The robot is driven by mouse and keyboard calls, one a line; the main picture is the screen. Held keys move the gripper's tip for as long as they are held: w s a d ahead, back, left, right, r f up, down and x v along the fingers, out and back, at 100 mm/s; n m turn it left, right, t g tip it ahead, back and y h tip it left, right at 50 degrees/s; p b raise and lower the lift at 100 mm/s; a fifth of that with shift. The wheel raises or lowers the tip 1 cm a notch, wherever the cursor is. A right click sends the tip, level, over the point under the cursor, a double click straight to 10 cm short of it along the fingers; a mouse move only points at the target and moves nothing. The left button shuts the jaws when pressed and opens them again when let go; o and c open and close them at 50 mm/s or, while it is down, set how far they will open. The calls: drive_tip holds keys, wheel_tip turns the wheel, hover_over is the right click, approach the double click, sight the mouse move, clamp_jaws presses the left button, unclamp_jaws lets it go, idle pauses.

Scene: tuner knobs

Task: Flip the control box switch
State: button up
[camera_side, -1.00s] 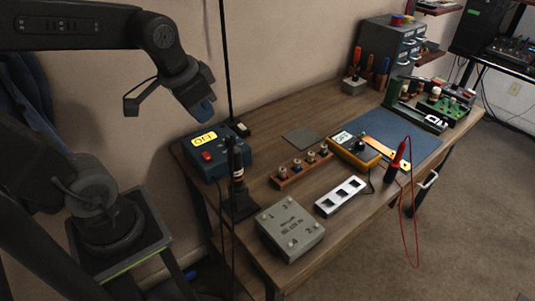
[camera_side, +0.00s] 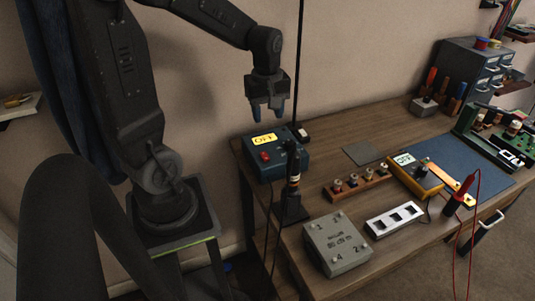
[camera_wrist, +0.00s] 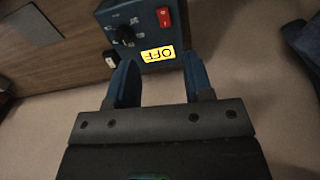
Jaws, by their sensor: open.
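The blue control box (camera_side: 278,161) stands at the back left corner of the table in the side view. It has a yellow OFF display (camera_side: 264,139) and a red switch (camera_side: 265,156). My gripper (camera_side: 268,112) hangs above the box, pointing down, its two blue fingers apart and empty. In the wrist view the control box (camera_wrist: 146,33) is at the top, with the red switch (camera_wrist: 164,18), a black knob (camera_wrist: 125,36) and the OFF display (camera_wrist: 158,55). The open fingers (camera_wrist: 157,62) lie on either side of the display in that view, and the switch is beyond them.
A black post (camera_side: 291,190) stands just in front of the box. A grey numbered box (camera_side: 338,244), a white three-slot strip (camera_side: 394,219), a rack of knobs (camera_side: 357,184) and a yellow meter (camera_side: 414,176) are to the right. A small grey pad (camera_side: 363,153) lies behind the rack.

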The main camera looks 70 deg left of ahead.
sight(266, 158)
drive_tip(key=shift+n, duration=0.4)
drive_tip(key=f, duration=0.9)
drive_tip(key=a+f, duration=0.1)
drive_tip(key=f, duration=0.4)
drive_tip(key=shift+f, duration=0.25)
